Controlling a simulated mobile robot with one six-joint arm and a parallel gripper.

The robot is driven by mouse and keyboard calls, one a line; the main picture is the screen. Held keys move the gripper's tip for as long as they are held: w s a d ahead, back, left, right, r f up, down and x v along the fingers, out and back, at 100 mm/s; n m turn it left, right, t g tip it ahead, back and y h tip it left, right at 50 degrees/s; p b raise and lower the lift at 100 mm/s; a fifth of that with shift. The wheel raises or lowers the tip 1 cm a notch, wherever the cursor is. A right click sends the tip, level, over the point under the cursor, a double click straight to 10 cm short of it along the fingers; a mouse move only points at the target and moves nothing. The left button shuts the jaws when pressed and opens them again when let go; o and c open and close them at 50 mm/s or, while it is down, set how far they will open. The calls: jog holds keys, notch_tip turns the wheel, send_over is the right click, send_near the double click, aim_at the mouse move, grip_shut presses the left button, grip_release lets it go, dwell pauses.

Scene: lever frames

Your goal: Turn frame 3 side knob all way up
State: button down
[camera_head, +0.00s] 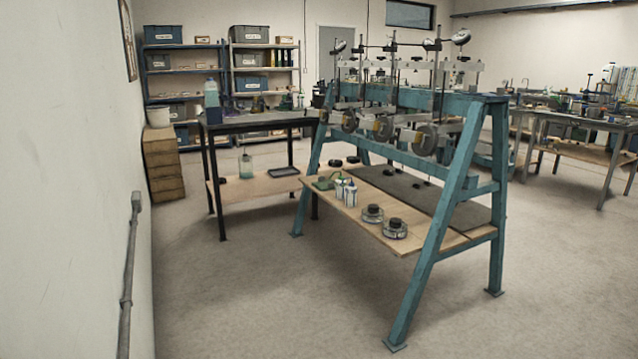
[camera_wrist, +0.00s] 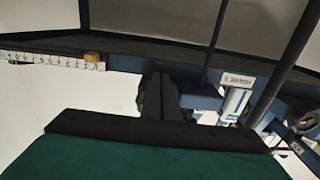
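A blue A-frame stand (camera_head: 450,187) carries several lever frames in a row along its top. Round dark wheel-like parts hang on its near side: one at the left (camera_head: 349,122), one in the middle (camera_head: 382,129) and a larger-looking one at the right (camera_head: 425,139). No frame number is readable, and I cannot single out frame 3's side knob. My gripper does not show in the head view. In the wrist view, a dark paired shape at the centre looks like my gripper (camera_wrist: 160,96); its finger gap is unclear. Nothing is visibly held.
A graduated beam (camera_wrist: 50,60) with a tan block (camera_wrist: 92,56) and a white cylinder (camera_wrist: 235,98) are close in the wrist view. The stand's lower shelf (camera_head: 345,215) holds jars and tins. A black table (camera_head: 255,124) stands behind left. The floor at front left is clear.

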dwell(0.4)
jog(key=shift+a+f, duration=0.1)
jog(key=shift+b+v, duration=0.9)
jog(key=shift+v, duration=2.05)
